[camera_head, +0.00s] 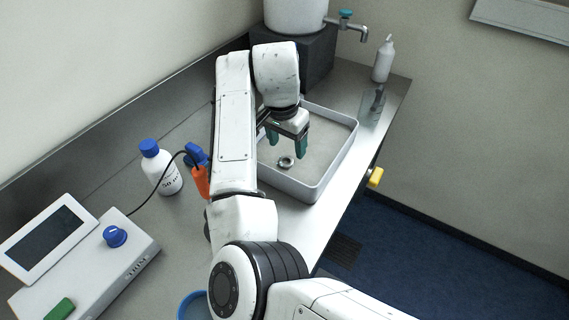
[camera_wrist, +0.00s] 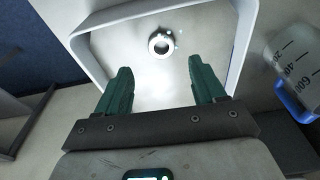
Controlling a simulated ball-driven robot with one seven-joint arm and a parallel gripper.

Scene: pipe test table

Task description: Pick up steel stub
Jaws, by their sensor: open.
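The steel stub (camera_head: 286,162) looks like a short metal ring and lies on the floor of a pale grey tray (camera_head: 318,190). In the wrist view the stub (camera_wrist: 161,44) shows its round dark opening, beyond the fingertips and roughly between their lines. My gripper (camera_head: 287,146) is above the tray, its green fingers pointing down. In the wrist view my gripper (camera_wrist: 157,72) is open with nothing between the fingers, apart from the stub. The tray's white wall (camera_wrist: 88,58) surrounds the stub there.
A white tank (camera_head: 296,14) with a tap stands behind the tray. A squeeze bottle (camera_head: 383,60) is at the back right. A blue-capped bottle (camera_head: 160,168) and a control box (camera_head: 88,262) are at left. A graduated container (camera_wrist: 296,62) is right in the wrist view.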

